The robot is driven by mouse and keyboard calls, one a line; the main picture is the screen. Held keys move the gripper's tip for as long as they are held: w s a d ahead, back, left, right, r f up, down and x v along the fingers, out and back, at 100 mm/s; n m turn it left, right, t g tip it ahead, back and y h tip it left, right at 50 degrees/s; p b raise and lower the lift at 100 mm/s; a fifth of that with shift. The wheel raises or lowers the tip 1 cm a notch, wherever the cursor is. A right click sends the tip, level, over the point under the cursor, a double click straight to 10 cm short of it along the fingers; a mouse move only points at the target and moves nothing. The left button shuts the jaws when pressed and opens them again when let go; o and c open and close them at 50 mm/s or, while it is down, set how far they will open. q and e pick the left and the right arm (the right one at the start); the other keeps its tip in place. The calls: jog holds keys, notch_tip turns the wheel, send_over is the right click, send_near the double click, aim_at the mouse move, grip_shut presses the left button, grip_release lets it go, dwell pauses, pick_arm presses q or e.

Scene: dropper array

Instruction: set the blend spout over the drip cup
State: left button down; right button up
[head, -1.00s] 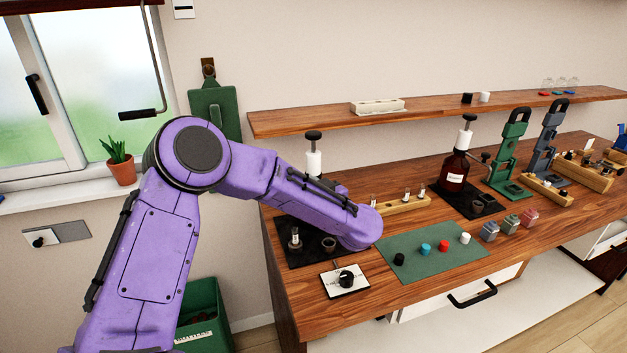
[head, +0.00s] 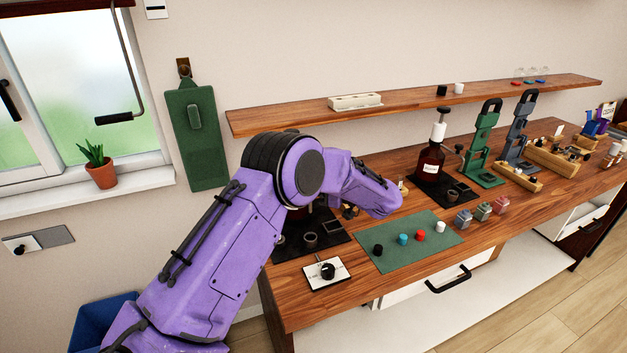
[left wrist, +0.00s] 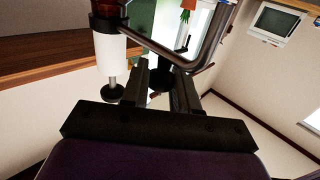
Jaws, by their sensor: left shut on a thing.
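In the left wrist view, which is upside down, my left gripper (left wrist: 163,78) is shut on the bent metal spout (left wrist: 178,56). The spout comes from a bottle with a white collar (left wrist: 109,52) and a dark pump knob (left wrist: 115,91). In the head view my left forearm covers this bottle, its spout and the gripper. My right gripper is not in view.
A white card with a dark knob (head: 327,271) lies at the front left. A green mat (head: 385,260) holds several small caps. Another amber bottle (head: 430,163) stands farther right, near green and grey stands. A wooden shelf (head: 400,105) runs above the bench.

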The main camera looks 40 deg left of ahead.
pick_arm(q)
jog(key=shift+w+a+r, duration=0.1)
jog(key=shift+w+r, duration=0.05)
jog(key=shift+r, duration=0.15)
jog(key=c, duration=1)
grip_release()
jog(key=shift+o, duration=0.2)
jog(key=shift+f, duration=0.1)
jog(key=shift+d+f+b, duration=0.1)
jog(key=shift+d+b, duration=0.2)
jog(key=shift+d, duration=0.1)
jog(key=b+v, duration=0.3)
jog(key=v, duration=0.6)
jog(key=shift+w+d, duration=0.15)
jog(key=shift+d, duration=0.1)
